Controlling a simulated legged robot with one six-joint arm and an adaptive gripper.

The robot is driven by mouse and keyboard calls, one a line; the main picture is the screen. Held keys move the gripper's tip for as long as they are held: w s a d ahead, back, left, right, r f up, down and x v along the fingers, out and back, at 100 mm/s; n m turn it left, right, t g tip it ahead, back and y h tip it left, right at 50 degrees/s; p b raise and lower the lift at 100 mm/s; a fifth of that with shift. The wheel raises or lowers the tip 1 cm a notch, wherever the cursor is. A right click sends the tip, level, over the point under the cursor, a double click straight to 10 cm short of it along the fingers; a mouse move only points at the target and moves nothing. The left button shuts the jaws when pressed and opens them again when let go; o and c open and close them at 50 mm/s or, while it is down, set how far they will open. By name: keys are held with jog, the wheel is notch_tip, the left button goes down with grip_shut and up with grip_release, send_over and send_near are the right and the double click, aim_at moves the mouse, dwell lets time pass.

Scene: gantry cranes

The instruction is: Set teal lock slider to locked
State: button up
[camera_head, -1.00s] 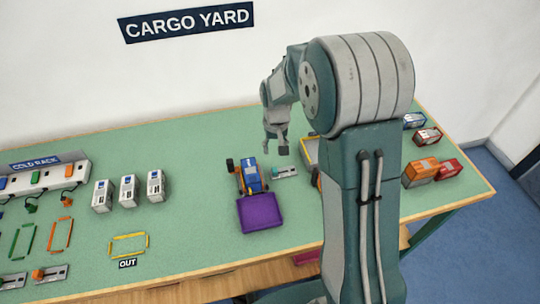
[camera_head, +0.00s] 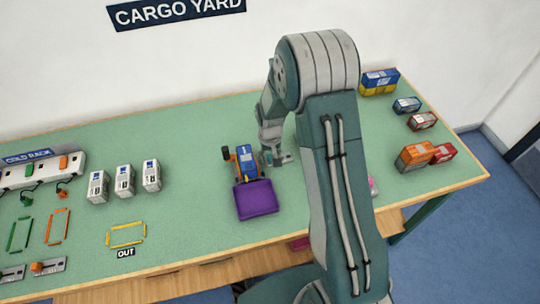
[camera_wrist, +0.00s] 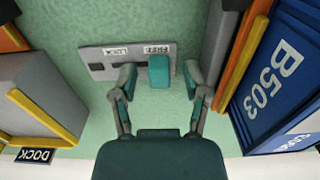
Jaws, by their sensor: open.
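The teal lock slider (camera_wrist: 159,70) is a small upright knob on a grey plate (camera_wrist: 97,58) in the wrist view. The plate has LOCK and FREE labels, upside down in this view, and the knob stands at the FREE end. My gripper (camera_wrist: 160,78) is open, with one finger on each side of the knob. Whether the fingers touch it I cannot tell. In the head view my gripper (camera_head: 274,158) is low over the table, just right of the blue container, and hides most of the plate and slider.
A blue container (camera_head: 247,163) marked B503 sits in an orange frame close beside my gripper, with a purple tray (camera_head: 256,200) in front. In the wrist view a grey block with a yellow edge (camera_wrist: 42,116) stands at left by a DOCK label. White boxes (camera_head: 124,180) stand farther left.

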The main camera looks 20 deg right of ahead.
aim_at(284, 157)
grip_shut()
jog(key=shift+d, duration=2.2)
grip_release()
jog(key=shift+d, duration=0.1)
notch_tip(284, 157, up, 12)
